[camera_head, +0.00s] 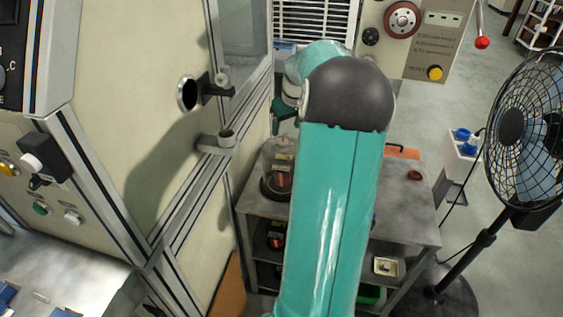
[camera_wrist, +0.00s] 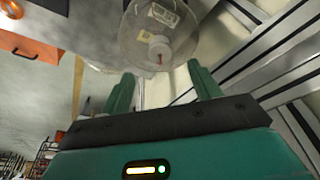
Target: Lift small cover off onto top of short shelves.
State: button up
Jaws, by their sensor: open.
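The small clear cover (camera_head: 271,165) stands at the left end of the grey top of the short shelves (camera_head: 412,222), around a dark object with a reddish part. In the wrist view the see-through cover (camera_wrist: 180,45) is ahead of my gripper, with a pale knob (camera_wrist: 158,50) near its middle. My gripper (camera_wrist: 161,82) is open and empty, its two green fingers apart and pointing toward the cover, with the knob between their lines. I cannot tell the gap. In the head view my gripper (camera_head: 284,116) is above the cover, partly hidden by my arm.
A beige machine cabinet (camera_head: 140,120) with a protruding bracket (camera_head: 218,140) stands close left of the shelves. A small dark red object (camera_head: 414,175) lies on the shelf top, with an orange item (camera_head: 402,153) behind. A fan (camera_head: 525,130) stands right. The shelf top's front right is clear.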

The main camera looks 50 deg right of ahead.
aim_at(283, 141)
jog(key=shift+d+f, duration=0.2)
jog(key=shift+f, duration=0.45)
jog(key=x, duration=0.5)
jog(key=shift+w+f, duration=0.3)
grip_shut()
